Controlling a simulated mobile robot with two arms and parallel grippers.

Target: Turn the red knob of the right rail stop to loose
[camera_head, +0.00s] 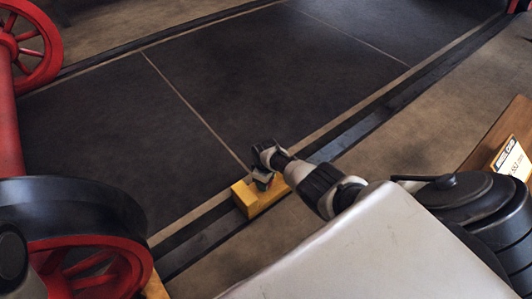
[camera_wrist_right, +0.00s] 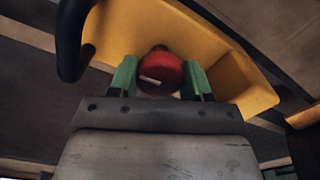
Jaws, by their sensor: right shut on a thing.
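The right rail stop is a yellow block (camera_head: 247,200) on the dark rail in the head view, and its yellow body (camera_wrist_right: 225,55) fills the upper part of the right wrist view. Its red knob (camera_wrist_right: 160,72), with a small white mark on its face, sits between the two green fingertips of my right gripper (camera_wrist_right: 160,80). My right gripper (camera_head: 262,181) is shut on the knob, reaching it from above right. In the head view the knob is mostly hidden by the gripper. My left gripper is not in view.
A dark rail (camera_head: 370,125) runs diagonally past the stop along a dark floor panel. Red spoked wheels stand at lower left (camera_head: 95,265) and upper left (camera_head: 35,45). A brown board with a yellow-white card (camera_head: 511,160) is at right.

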